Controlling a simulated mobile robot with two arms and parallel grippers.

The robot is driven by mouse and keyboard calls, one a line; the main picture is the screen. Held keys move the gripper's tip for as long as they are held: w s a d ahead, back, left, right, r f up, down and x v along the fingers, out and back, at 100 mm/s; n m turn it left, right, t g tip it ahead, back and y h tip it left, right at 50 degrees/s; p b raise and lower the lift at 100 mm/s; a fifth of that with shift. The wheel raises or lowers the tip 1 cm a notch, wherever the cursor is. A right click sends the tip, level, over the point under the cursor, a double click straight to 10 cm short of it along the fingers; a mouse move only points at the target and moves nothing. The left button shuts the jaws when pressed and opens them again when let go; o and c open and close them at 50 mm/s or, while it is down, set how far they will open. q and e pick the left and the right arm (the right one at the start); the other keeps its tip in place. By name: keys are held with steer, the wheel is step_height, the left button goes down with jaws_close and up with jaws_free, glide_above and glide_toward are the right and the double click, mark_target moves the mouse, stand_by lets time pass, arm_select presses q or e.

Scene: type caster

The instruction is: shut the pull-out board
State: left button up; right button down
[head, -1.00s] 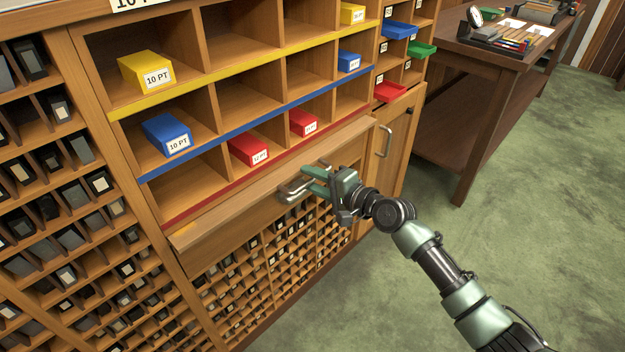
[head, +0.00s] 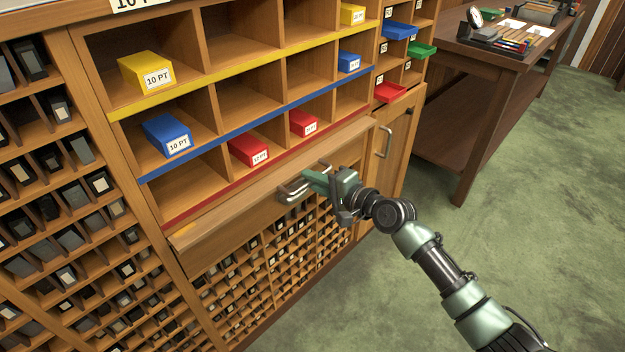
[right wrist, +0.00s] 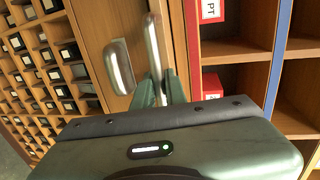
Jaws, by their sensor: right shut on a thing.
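The pull-out board (head: 215,228) is a wooden board under the red strip of the pigeonhole cabinet. It stands out from the cabinet front. A silver handle (head: 288,191) is at its front. My right gripper (head: 312,182) is shut on the handle, with its green fingers partly covering it. In the right wrist view, the fingers (right wrist: 160,88) close around a silver bar (right wrist: 153,45), and a second silver handle part (right wrist: 118,66) lies left of it. My left gripper is not in view.
Pigeonholes above hold yellow, blue and red boxes (head: 248,149). Small type compartments (head: 262,262) lie below the board. A cupboard door with a metal handle (head: 386,141) is to the right.

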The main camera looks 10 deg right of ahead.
mark_target(299, 169)
steer(key=shift+f, duration=0.1)
stand_by(0.6)
steer(key=x, duration=0.2)
steer(key=r+b+x, duration=0.1)
steer(key=x, duration=0.1)
steer(key=shift+w+a, duration=0.15)
steer(key=shift+r, duration=0.15)
steer(key=c, duration=1.8)
jaws_free()
steer(key=o, duration=0.3)
steer(key=shift+w+a, duration=0.1)
steer(key=shift+a, duration=0.05)
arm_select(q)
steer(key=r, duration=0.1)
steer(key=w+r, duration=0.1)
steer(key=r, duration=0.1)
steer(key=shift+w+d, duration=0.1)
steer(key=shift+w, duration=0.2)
